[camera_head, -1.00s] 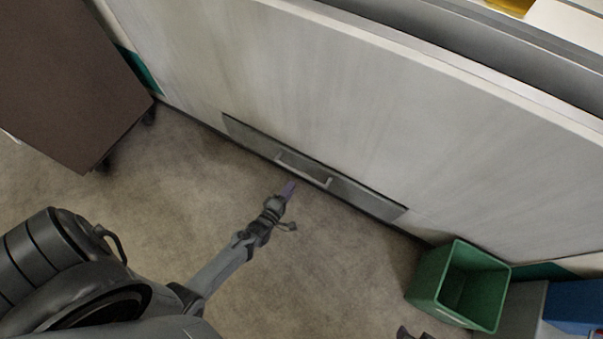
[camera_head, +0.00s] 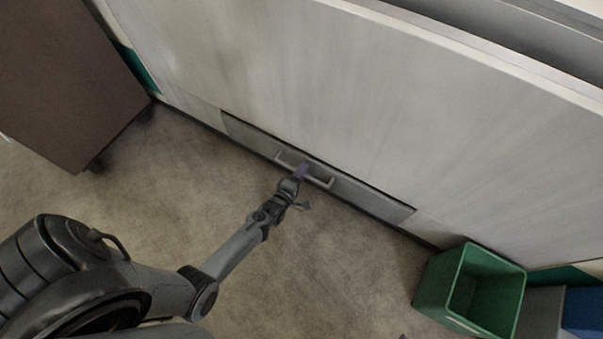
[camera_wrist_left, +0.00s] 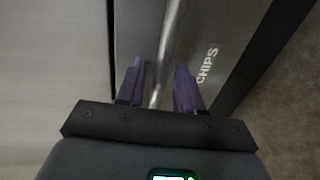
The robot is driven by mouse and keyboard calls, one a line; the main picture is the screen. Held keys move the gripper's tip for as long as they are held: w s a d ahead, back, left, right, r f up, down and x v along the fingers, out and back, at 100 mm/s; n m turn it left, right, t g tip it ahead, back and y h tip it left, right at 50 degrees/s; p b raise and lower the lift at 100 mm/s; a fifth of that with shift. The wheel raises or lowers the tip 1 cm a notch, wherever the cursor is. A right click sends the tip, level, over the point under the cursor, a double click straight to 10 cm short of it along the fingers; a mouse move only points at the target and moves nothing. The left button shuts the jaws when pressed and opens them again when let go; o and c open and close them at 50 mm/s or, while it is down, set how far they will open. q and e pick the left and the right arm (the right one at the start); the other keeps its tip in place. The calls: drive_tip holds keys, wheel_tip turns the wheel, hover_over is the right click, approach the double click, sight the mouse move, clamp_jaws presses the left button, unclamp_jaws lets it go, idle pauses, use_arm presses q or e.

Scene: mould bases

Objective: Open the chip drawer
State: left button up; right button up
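The chip drawer (camera_head: 358,192) is a long grey front low in the pale cabinet, with a bar handle (camera_head: 318,181) in its middle. In the left wrist view the drawer front (camera_wrist_left: 225,22) carries the word CHIPS, and the metal handle (camera_wrist_left: 168,50) runs between my fingers. My left gripper (camera_head: 302,169) is at the handle; its purple fingers (camera_wrist_left: 160,85) stand open, one on each side of the bar, with gaps visible. The drawer looks closed, its front about level with the cabinet. My right gripper is not in view.
A green bin (camera_head: 470,290) stands at the lower right, with a blue box (camera_head: 585,310) beside it. A brown cabinet (camera_head: 65,80) is at the upper left. The carpet floor (camera_head: 310,270) in front of the drawer is clear.

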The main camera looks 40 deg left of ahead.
use_arm(q)
drive_tip(key=shift+c, duration=0.3)
clamp_jaws()
drive_tip(key=shift+d, duration=0.1)
